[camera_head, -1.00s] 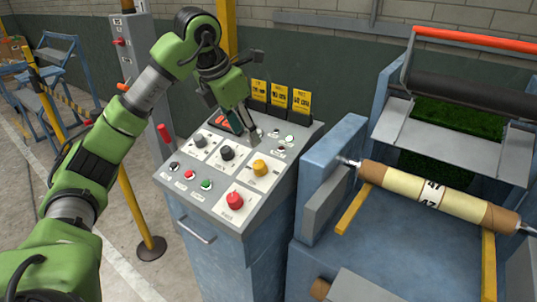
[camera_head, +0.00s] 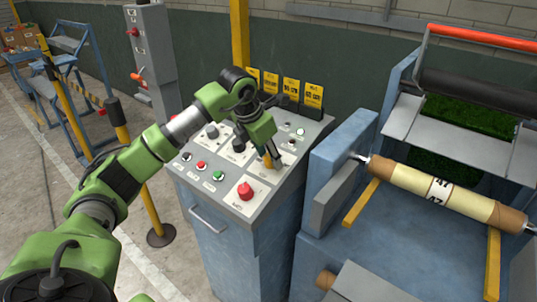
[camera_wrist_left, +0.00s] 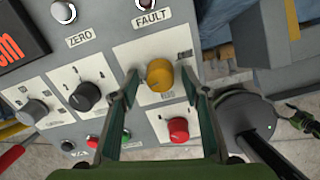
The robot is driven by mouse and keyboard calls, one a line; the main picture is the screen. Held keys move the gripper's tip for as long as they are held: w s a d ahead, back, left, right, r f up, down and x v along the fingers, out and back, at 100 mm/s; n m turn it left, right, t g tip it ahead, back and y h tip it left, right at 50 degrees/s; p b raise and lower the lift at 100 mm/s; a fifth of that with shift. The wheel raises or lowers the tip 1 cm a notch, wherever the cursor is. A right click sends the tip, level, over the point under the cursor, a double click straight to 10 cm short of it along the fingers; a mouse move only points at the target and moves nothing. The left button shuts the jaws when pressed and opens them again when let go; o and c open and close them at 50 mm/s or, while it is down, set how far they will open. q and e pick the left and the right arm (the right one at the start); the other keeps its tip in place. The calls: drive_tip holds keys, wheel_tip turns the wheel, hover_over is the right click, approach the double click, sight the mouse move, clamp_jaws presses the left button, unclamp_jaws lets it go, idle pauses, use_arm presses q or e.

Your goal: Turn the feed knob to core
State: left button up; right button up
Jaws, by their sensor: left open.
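The control panel (camera_head: 262,202) has a sloped grey top with several knobs and buttons. The yellow knob (camera_wrist_left: 159,74) sits on its own white plate, whose small lettering I cannot read. In the head view the yellow knob (camera_head: 267,161) is partly covered by my left gripper (camera_head: 273,163). In the left wrist view the open left gripper (camera_wrist_left: 160,86) has one finger on each side of the yellow knob, with gaps showing. I cannot tell whether the fingertips are down at its height. My right gripper is not in view.
A black knob (camera_wrist_left: 84,96) and a grey knob (camera_wrist_left: 32,112) are beside the yellow one. A red mushroom button (camera_wrist_left: 179,129) is close below it. Yellow tags (camera_head: 291,91) stand behind the panel. A turf-roll machine (camera_head: 345,140) is at the right.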

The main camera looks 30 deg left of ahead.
use_arm(q)
drive_tip(key=c, duration=1.1)
